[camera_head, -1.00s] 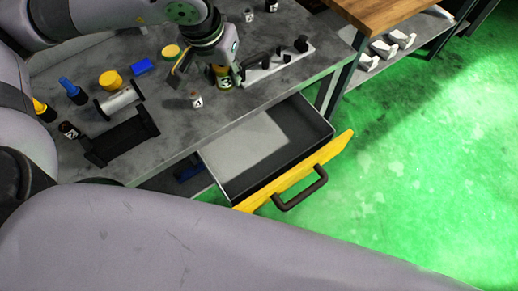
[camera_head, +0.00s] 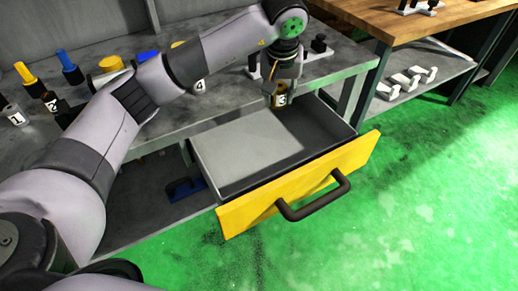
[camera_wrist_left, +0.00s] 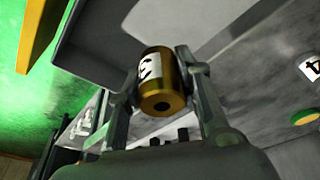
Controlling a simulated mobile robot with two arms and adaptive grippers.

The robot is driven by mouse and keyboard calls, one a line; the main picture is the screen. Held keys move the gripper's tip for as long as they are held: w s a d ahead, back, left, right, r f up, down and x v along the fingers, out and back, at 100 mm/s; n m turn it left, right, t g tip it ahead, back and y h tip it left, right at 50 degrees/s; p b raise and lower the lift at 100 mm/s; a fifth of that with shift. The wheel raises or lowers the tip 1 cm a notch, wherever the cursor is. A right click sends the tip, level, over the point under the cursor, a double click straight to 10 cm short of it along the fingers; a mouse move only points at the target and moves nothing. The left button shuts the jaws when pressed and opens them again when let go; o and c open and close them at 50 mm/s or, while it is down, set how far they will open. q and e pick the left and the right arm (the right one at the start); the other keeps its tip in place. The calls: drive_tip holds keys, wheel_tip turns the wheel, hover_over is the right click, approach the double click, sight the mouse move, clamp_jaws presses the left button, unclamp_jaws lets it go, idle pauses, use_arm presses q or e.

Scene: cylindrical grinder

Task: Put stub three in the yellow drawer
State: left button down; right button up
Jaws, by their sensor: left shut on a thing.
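Stub three (camera_head: 280,99) is a small brass cylinder with a white label marked 3. My left gripper (camera_head: 283,92) is shut on it and holds it at the back right part of the open yellow drawer (camera_head: 300,186). In the left wrist view, stub three (camera_wrist_left: 162,85) sits between the two fingers, with the drawer's grey wall (camera_wrist_left: 85,62) behind it. I cannot tell exactly how high it is above the drawer floor. The drawer is pulled out and its visible floor is bare. My right gripper is not in view.
On the grey bench, stub four (camera_head: 199,87) stands behind the drawer and stub one (camera_head: 15,116) at the far left. A rack with dark pieces (camera_head: 318,47) stands at the back right. A blue item (camera_head: 185,188) lies on the shelf under the bench.

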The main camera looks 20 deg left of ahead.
use_arm(q)
drive_tip(key=shift+x, duration=0.9)
drive_tip(key=b, duration=0.1)
hover_over(275, 155)
drive_tip(key=f, duration=1.4)
drive_tip(key=shift+s+d+f, duration=0.1)
drive_tip(key=shift+s+f, duration=0.3)
drive_tip(key=shift+f, duration=0.55)
wheel_tip(275, 155, down, 3)
drive_tip(key=shift+s+r+b, duration=0.1)
drive_tip(key=shift+r+b, duration=0.1)
drive_tip(key=shift+b, duration=0.2)
drive_tip(key=shift+f, duration=0.45)
drive_tip(key=c, duration=1.6)
unclamp_jaws()
drive_tip(key=o, duration=0.4)
drive_tip(key=shift+o, duration=0.2)
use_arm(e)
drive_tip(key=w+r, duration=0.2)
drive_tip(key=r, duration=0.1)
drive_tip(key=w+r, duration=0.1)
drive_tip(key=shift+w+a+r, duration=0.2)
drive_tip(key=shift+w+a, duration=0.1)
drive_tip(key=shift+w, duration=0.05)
